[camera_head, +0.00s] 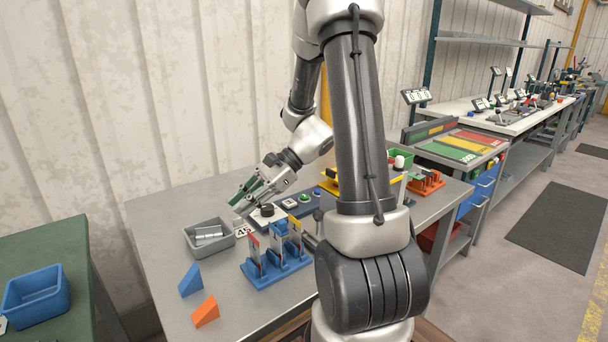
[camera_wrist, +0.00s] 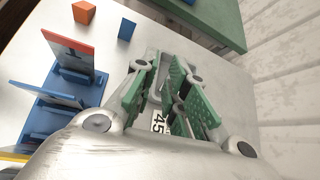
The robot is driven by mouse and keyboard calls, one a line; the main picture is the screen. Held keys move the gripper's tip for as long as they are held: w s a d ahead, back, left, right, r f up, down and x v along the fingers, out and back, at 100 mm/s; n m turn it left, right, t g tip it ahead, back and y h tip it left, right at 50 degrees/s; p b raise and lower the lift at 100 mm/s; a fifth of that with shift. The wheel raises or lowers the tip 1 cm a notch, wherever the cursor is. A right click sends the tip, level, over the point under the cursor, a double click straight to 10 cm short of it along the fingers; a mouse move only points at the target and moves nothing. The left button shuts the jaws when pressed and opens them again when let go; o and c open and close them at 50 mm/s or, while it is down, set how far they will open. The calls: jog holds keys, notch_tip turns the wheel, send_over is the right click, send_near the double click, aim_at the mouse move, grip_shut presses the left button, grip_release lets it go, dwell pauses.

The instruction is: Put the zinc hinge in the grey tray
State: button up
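The grey tray (camera_head: 190,246) stands on the grey table near its wall side in the head view. A silvery metal piece, which looks like the zinc hinge (camera_head: 208,233), lies inside it. My gripper (camera_head: 238,199), with green finger pads, is above and to the right of the tray, apart from it. In the wrist view my gripper (camera_wrist: 166,64) has its fingers spread with a gap between them, and I see nothing held. The fingers hide most of the tray there, so the hinge cannot be made out clearly.
A blue stand with upright cards (camera_head: 275,262) is right of the tray, close to my gripper. A blue wedge (camera_head: 190,280) and an orange wedge (camera_head: 205,311) lie in front. A number card (camera_head: 243,230) lies beside the tray. A blue bin (camera_head: 36,297) sits on the green table.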

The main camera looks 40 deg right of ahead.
jog(key=s+d+r+n+t+h, duration=0.1)
jog(key=s+d+r+n+h, duration=0.3)
jog(key=s+n, duration=0.4)
jog(key=s+d+r+n+t+h, duration=0.1)
jog(key=s+d+r+n+h, duration=0.2)
jog(key=s+r+n+h, duration=0.3)
jog(key=shift+s+d+r+n+h, duration=0.35)
jog(key=shift+s+r+n+h, duration=0.05)
jog(key=shift+s+r+n, duration=1.1)
jog(key=shift+s+f, duration=0.1)
